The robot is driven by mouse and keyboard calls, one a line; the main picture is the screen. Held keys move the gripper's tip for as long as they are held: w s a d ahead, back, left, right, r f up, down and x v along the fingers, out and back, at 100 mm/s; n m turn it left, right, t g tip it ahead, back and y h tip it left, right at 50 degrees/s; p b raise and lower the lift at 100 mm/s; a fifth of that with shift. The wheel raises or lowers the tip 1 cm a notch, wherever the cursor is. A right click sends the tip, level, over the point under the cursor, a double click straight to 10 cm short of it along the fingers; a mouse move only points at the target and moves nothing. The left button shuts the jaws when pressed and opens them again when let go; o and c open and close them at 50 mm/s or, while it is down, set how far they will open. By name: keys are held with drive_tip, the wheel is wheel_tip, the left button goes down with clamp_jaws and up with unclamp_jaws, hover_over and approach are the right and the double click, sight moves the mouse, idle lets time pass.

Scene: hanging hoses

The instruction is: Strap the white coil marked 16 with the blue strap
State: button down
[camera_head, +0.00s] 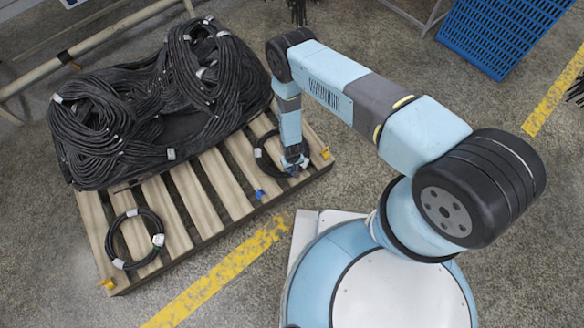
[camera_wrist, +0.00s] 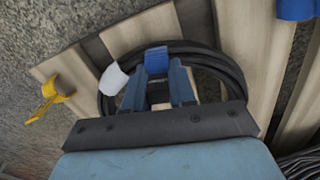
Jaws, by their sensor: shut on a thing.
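A black hose coil (camera_head: 262,155) with a white tag lies on the pallet's right end, partly hidden by my gripper (camera_head: 293,168). In the wrist view the coil (camera_wrist: 228,68) loops around my fingers, and its white tag (camera_wrist: 113,80) is left of them. No number is readable. My gripper (camera_wrist: 156,88) points down at the coil, shut on a blue strap (camera_wrist: 156,60) between its fingertips, at the coil's band. Whether the strap wraps the hose is hidden. Another black coil (camera_head: 112,232) with white tags lies on the pallet's left end.
A large pile of black hoses (camera_head: 150,105) covers the back of the wooden pallet (camera_head: 222,185). A second blue piece (camera_head: 259,194) sits on the front slats. Yellow pieces (camera_head: 325,153) are at the pallet corners. A blue grate (camera_head: 500,30) stands back right.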

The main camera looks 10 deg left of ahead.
drive_tip(key=shift+f, duration=1.1)
idle(0.5)
drive_tip(key=shift+s+f, duration=0.15)
drive_tip(key=shift+f, duration=0.1)
idle(0.5)
drive_tip(key=shift+f, duration=0.1)
idle(0.4)
drive_tip(key=shift+d, duration=0.1)
idle(0.5)
drive_tip(key=shift+s+d+f, duration=0.25)
drive_tip(key=shift+s+d, duration=0.25)
drive_tip(key=shift+s, duration=0.25)
drive_tip(key=shift+s+d+f, duration=0.2)
drive_tip(key=shift+s+d, duration=0.25)
drive_tip(key=shift+s, duration=0.25)
drive_tip(key=c, duration=1)
unclamp_jaws()
drive_tip(key=shift+s+d, duration=0.2)
drive_tip(key=shift+d, duration=0.05)
drive_tip(key=shift+o, duration=0.3)
drive_tip(key=w, duration=0.1)
drive_tip(key=w+a+r, duration=0.1)
drive_tip(key=w+a, duration=0.1)
drive_tip(key=shift+w+r, duration=0.3)
drive_tip(key=shift+o, duration=0.5)
wheel_tip(320, 180, up, 14)
drive_tip(key=shift+a+r, duration=0.2)
drive_tip(key=shift+a, duration=0.1)
